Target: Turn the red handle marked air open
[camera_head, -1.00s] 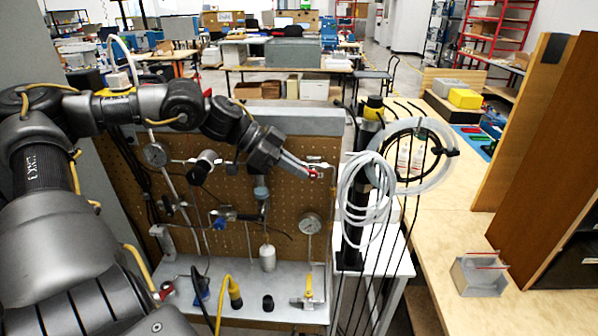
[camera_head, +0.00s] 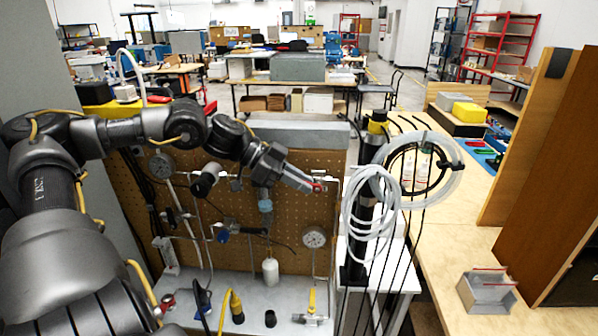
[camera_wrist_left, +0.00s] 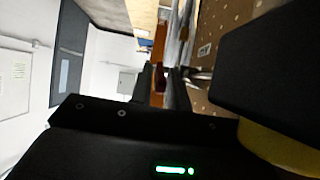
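A small red handle (camera_head: 318,187) shows at the upper right of the perforated panel, on a metal fitting. My left gripper (camera_head: 314,187) reaches it from the left, with its fingertips at the handle and partly covering it. In the left wrist view, a dark red piece (camera_wrist_left: 160,81) shows between the dark fingers of my left gripper (camera_wrist_left: 165,92). The fingers are close together, but I cannot tell whether they grip it. My right gripper is not in view.
The brown perforated panel (camera_head: 292,208) carries pipes and a round gauge (camera_head: 314,237) below the handle. Coiled clear tubing (camera_head: 372,215) hangs on a dark post just right of my gripper. A grey open box (camera_head: 486,293) stands on the wooden table at the right.

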